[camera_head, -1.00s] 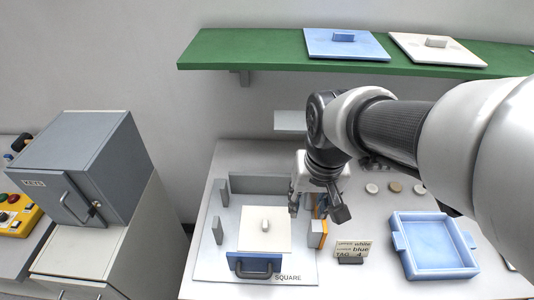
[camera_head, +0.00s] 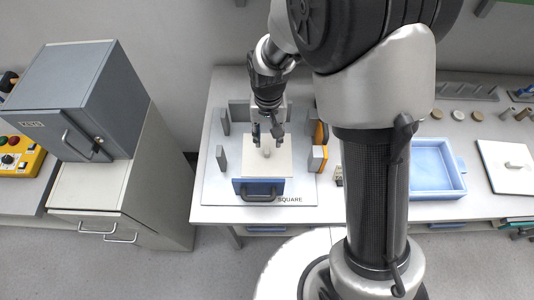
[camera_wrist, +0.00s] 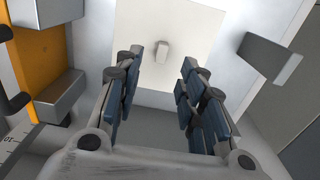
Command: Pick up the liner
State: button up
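The liner appears to be a cream square plate (camera_head: 272,164) with a small upright knob in its middle. It sits in the grey fixture marked SQUARE (camera_head: 211,188), behind a blue block with a dark handle (camera_head: 259,190). My gripper (camera_head: 268,138) points down over the plate's far part. In the wrist view the plate (camera_wrist: 190,22) lies beyond my open gripper (camera_wrist: 157,66), with the knob (camera_wrist: 162,49) roughly in line with the gap between the fingers. Nothing is between the fingers, and no contact with the knob shows.
Grey upright blocks (camera_head: 222,160) and an orange-sided clamp (camera_head: 321,133) stand around the plate. A grey cabinet (camera_head: 75,105) stands left.

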aim_at(267, 149)
jog(key=f+b, duration=0.1)
jog(key=f, duration=0.3)
jog(key=f+b, duration=0.1)
jog(key=f, duration=0.2)
jog(key=shift+w+a+f, duration=0.15)
jog(key=shift+w+f, duration=0.05)
jog(key=shift+f, duration=0.15)
jog(key=shift+r, duration=0.1)
grip_shut()
